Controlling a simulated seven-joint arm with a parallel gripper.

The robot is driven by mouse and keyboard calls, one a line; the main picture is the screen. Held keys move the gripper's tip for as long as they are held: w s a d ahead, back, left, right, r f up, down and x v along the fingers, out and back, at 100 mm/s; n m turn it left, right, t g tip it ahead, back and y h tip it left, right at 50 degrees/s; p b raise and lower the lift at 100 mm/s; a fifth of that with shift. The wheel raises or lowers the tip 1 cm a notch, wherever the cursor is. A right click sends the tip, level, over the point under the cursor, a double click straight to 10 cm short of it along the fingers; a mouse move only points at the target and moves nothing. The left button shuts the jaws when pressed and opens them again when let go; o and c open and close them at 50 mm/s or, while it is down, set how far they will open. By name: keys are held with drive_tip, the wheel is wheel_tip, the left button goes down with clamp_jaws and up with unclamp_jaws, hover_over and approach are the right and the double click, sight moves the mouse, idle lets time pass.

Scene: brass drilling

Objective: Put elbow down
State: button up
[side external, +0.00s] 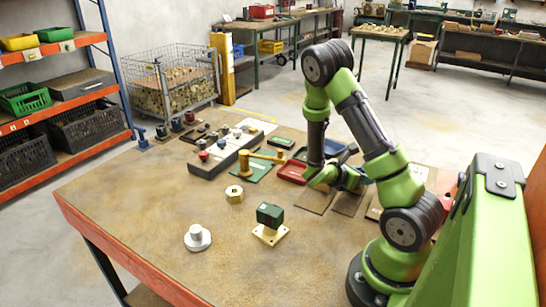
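My gripper (352,184) is low over the right part of the table, beside the brown plates. Its fingers are small and partly hidden by my own wrist, so I cannot tell whether they are open or shut or hold anything. No elbow can be made out for certain. A brass piece with an upright body and a sideways arm (245,163) stands at the green plate (262,172), left of my gripper and apart from it.
A brass hex nut (234,194), a pale flanged part (197,238) and a brass square flange with a green block (270,235) stand in front. A red tray (292,171) and brown plates (314,200) lie near my gripper. The table's left front (130,210) is clear.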

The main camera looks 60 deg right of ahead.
drive_tip(key=o, duration=0.4)
drive_tip(key=shift+r, duration=0.2)
drive_tip(key=w+a+r+m+t+y, duration=0.2)
drive_tip(key=a+r+m+t+y, duration=0.2)
drive_tip(key=a+r, duration=0.3)
drive_tip(key=w+a+r+m+t+y, duration=0.3)
drive_tip(key=a+r+m+t+y, duration=0.2)
drive_tip(key=a, duration=1)
drive_tip(key=w+a+r+m+t+y, duration=0.3)
drive_tip(key=a+r+m, duration=0.5)
drive_tip(key=a, duration=0.4)
drive_tip(key=shift+a+r+t+y, duration=0.1)
drive_tip(key=shift+r+t+y, duration=0.65)
drive_tip(key=shift+y, duration=0.25)
